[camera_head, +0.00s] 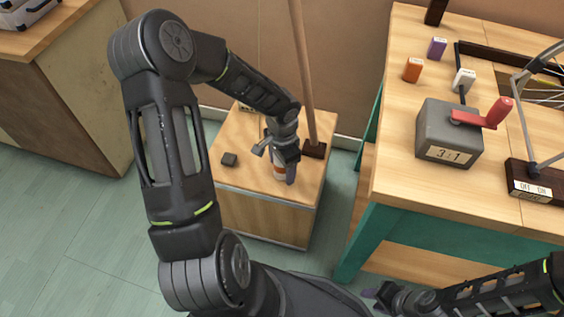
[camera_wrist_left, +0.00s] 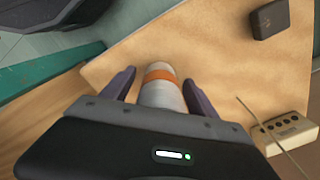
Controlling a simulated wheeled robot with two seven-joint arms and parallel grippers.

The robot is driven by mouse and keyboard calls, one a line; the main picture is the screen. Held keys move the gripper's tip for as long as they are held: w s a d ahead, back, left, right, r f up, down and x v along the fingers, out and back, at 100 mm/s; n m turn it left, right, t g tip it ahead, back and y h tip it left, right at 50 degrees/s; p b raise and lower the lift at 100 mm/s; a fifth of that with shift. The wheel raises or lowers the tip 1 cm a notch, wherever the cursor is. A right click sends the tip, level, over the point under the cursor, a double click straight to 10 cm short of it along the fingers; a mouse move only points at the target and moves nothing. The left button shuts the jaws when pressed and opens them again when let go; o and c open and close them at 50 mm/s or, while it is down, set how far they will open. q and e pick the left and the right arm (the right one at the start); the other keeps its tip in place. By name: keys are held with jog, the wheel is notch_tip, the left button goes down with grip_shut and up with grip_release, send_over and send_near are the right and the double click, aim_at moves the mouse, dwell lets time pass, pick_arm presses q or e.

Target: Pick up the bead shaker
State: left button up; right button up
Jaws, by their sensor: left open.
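A white cylinder with an orange band, which looks like the bead shaker (camera_wrist_left: 160,85), is on the small wooden cabinet. My left gripper (camera_wrist_left: 160,80) is open, with one finger on each side of it and small gaps visible. In the head view the left gripper (camera_head: 280,165) reaches down over the cabinet top and mostly hides the shaker (camera_head: 279,172). My right gripper (camera_head: 384,294) is low at the bottom of the head view, away from the cabinet; its fingers are too unclear to judge.
A workbench (camera_head: 400,140) at right carries a grey crank box (camera_head: 448,132) and small coloured blocks.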

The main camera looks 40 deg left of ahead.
pick_arm(q)
jog(key=shift+c, duration=0.6)
grip_shut()
notch_tip(320, 180, up, 10)
jog(key=p, duration=0.3)
dwell(0.3)
dwell(0.5)
